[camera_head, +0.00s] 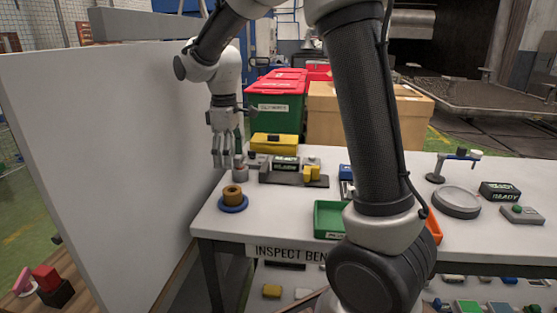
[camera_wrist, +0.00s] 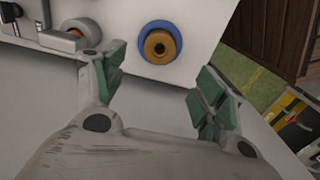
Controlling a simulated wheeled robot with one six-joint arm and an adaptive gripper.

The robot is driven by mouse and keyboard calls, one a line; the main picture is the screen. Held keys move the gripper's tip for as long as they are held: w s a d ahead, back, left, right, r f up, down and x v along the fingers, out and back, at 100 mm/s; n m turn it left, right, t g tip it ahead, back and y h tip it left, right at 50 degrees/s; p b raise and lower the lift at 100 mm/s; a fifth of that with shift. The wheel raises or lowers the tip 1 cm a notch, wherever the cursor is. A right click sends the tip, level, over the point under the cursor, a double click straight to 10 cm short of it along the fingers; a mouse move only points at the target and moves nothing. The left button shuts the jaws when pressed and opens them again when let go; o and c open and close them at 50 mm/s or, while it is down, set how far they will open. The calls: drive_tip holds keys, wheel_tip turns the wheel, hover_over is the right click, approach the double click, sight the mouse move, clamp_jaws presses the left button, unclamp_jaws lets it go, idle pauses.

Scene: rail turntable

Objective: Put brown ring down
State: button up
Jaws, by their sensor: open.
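The brown ring (camera_head: 233,192) sits on a round blue base (camera_head: 233,208) near the left end of the white inspect bench. In the wrist view the brown ring (camera_wrist: 159,46) lies within the blue disc (camera_wrist: 147,27), beyond my fingertips. My gripper (camera_head: 222,160) is above the bench's left end, behind and above the ring, fingers pointing down. In the wrist view my gripper (camera_wrist: 160,80) has its green-padded fingers spread apart, with nothing between them. The ring is apart from the fingers.
A tall white panel (camera_head: 110,140) stands close to the left of my gripper. Beside it on the bench (camera_head: 285,220) are a grey cylinder (camera_head: 240,174) and a dark fixture (camera_head: 290,178). A green tray (camera_head: 328,220) is farther right. Bare bench surface lies around the blue base.

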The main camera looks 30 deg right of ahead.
drive_tip(key=s+d+r+m+t, duration=0.2)
drive_tip(key=s+d+r+m, duration=0.4)
drive_tip(key=s+d, duration=0.4)
drive_tip(key=s+d+m+t, duration=0.1)
drive_tip(key=s+d+m, duration=0.1)
drive_tip(key=s, duration=0.6)
drive_tip(key=s+d+r+m+t, duration=0.1)
drive_tip(key=s+d+m, duration=0.1)
drive_tip(key=s, duration=0.6)
drive_tip(key=shift+s+d+m, duration=0.3)
drive_tip(key=shift+d+m, duration=0.1)
drive_tip(key=shift+d, duration=0.05)
